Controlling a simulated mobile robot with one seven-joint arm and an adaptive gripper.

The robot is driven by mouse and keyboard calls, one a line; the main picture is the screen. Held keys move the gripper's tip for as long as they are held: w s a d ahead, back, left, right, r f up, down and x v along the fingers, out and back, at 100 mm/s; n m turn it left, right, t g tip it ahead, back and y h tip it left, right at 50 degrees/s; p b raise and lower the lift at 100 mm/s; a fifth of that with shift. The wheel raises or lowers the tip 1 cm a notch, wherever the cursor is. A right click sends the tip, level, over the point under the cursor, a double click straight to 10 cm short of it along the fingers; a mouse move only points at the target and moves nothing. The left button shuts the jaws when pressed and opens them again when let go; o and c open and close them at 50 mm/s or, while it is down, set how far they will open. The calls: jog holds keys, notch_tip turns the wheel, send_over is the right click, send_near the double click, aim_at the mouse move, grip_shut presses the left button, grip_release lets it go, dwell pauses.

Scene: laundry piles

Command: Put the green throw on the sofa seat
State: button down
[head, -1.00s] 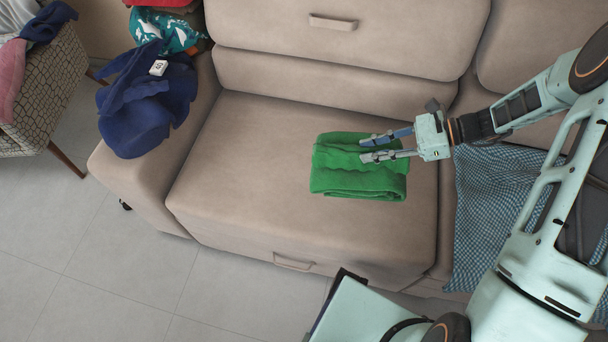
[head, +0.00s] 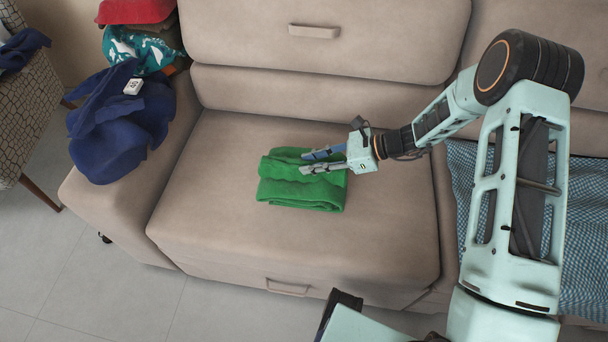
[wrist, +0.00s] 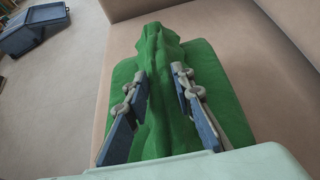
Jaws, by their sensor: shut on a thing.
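The green throw (head: 303,190) is folded into a thick rectangle and lies on the left seat cushion of the beige sofa, near its middle. The sofa seat (head: 215,215) is bare around it. My gripper (head: 314,161) reaches in from the right, at the throw's upper side. In the wrist view, the two fingers (wrist: 155,95) are shut on a raised ridge of the green throw (wrist: 157,60) that bunches up between them. The rest of the throw spreads flat below the fingers. I cannot tell whether its underside fully touches the seat.
A navy cloth (head: 120,125) with a white tag hangs over the sofa's left arm, beside teal and red cloths (head: 137,10). A blue checked cloth (head: 585,235) covers the right seat. A patterned chair (head: 25,120) stands at far left. A dark bin (wrist: 36,30) shows in the wrist view.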

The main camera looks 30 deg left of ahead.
aim_at(342, 173)
jog(key=shift+s+a+f, duration=0.15)
jog(key=shift+a+f, duration=0.65)
jog(key=shift+s+a+f+b, duration=0.15)
jog(key=shift+f+b, duration=0.25)
jog(key=shift+f, duration=0.55)
jog(key=shift+w+a+f+b, duration=0.15)
jog(key=shift+f+b, duration=0.25)
jog(key=shift+f, duration=0.5)
jog(key=shift+s, duration=0.1)
jog(key=shift+f, duration=0.2)
jog(key=c, duration=1.7)
grip_release()
jog(key=shift+o, duration=0.2)
jog(key=shift+r, duration=0.1)
jog(key=shift+d+r, duration=0.2)
jog(key=shift+d, duration=0.05)
jog(key=p+v, duration=0.2)
jog(key=v, duration=0.9)
jog(key=shift+d, duration=0.3)
